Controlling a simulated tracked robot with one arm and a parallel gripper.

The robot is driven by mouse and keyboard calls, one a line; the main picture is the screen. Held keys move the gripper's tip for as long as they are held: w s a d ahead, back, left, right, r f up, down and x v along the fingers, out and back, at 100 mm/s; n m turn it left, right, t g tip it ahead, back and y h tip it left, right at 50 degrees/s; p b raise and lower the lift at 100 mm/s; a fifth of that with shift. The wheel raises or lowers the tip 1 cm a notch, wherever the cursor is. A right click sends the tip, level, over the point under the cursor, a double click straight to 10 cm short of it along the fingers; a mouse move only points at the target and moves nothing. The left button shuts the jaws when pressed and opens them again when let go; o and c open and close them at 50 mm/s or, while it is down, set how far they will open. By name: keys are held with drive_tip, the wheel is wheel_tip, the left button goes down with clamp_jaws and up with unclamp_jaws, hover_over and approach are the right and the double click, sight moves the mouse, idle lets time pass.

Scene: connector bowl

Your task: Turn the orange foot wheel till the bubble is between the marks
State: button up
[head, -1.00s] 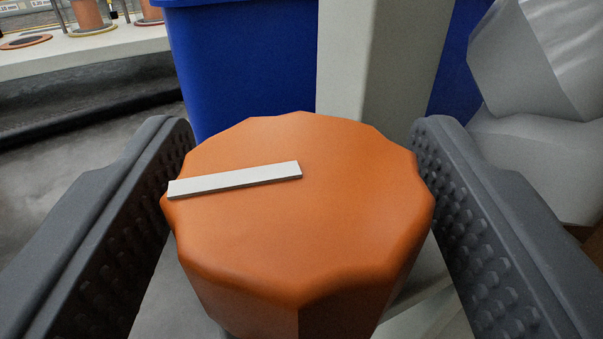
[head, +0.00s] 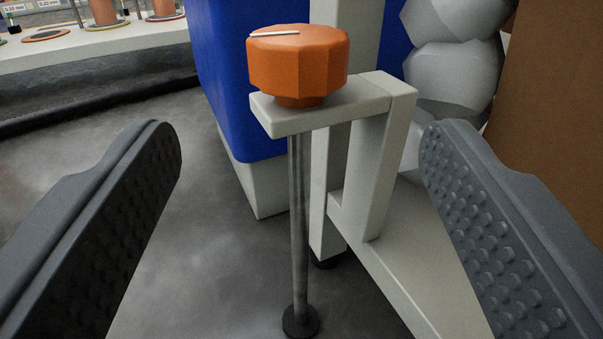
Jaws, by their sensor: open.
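The orange foot wheel (head: 298,68) stands upright in the upper middle of the head view, on top of a pale bracket (head: 340,105). A white mark strip lies on its top, on the left side. A metal rod (head: 299,220) runs down from under the wheel to a dark round foot (head: 300,321) on the floor. My gripper (head: 300,150) is open and empty. Its two ridged dark fingers stand wide apart at the left and right, nearer to me than the wheel and not touching it. The bubble and its marks are not in view.
A blue box-like body (head: 235,90) is behind the wheel. Grey rounded lumps (head: 455,75) and a brown panel (head: 555,110) stand at the right. A pale shelf (head: 100,45) with orange-based items is at the back left. The grey floor (head: 200,260) at left is clear.

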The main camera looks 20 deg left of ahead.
drive_tip(key=shift+v, duration=1.35)
